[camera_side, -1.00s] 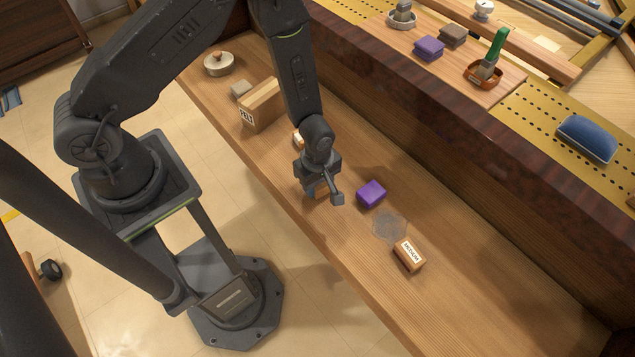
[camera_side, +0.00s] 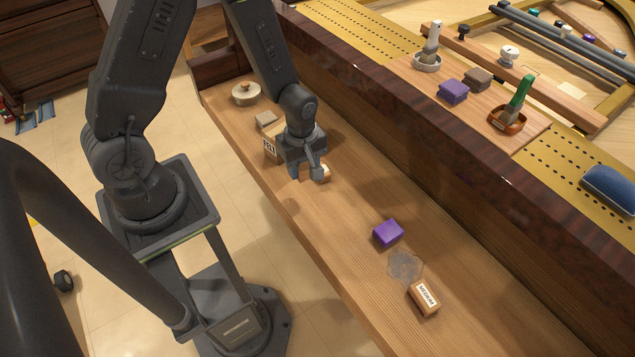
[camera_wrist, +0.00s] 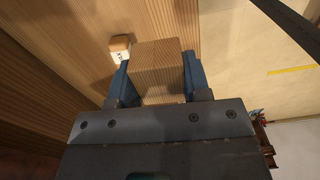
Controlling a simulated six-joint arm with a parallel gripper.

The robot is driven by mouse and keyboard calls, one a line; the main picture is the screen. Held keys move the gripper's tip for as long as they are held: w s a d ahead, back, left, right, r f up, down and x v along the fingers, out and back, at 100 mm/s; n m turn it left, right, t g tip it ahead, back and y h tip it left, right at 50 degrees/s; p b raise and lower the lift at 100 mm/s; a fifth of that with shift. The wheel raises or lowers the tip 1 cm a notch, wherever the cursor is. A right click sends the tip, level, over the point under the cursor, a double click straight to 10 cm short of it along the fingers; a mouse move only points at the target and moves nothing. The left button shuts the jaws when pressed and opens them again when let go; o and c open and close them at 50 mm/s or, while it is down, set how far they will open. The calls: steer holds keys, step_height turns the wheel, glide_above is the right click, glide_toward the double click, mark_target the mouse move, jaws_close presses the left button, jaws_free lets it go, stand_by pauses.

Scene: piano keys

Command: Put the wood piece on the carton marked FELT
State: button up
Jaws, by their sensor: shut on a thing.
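In the wrist view, my gripper (camera_wrist: 156,78) is shut on the wood piece (camera_wrist: 160,62), a block with striped grain held between the blue fingertips.
A small labelled block (camera_wrist: 120,48) lies beside the held piece. A dark raised wall (camera_side: 450,180) borders the bench.

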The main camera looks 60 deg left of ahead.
steer(key=s+a+r, duration=0.1)
steer(key=a+r, duration=0.2)
steer(key=a, duration=0.5)
steer(key=s+a+r+n, duration=0.1)
steer(key=a+r, duration=0.3)
steer(key=a, duration=0.4)
steer(key=s+a+r, duration=0.1)
steer(key=a+r, duration=0.2)
steer(key=a, duration=0.5)
steer(key=w+d+f, duration=0.2)
steer(key=w, duration=0.1)
steer(key=w+d+f, duration=0.2)
steer(key=w, duration=0.1)
steer(key=w+d+f, duration=0.2)
steer(key=shift+w+d+f, duration=0.15)
steer(key=shift+w+f, duration=0.05)
steer(key=shift+w, duration=0.2)
steer(key=shift+w+d+f, duration=0.1)
steer(key=shift+f, duration=1.95)
steer(key=shift+f, duration=0.15)
steer(key=o, duration=0.9)
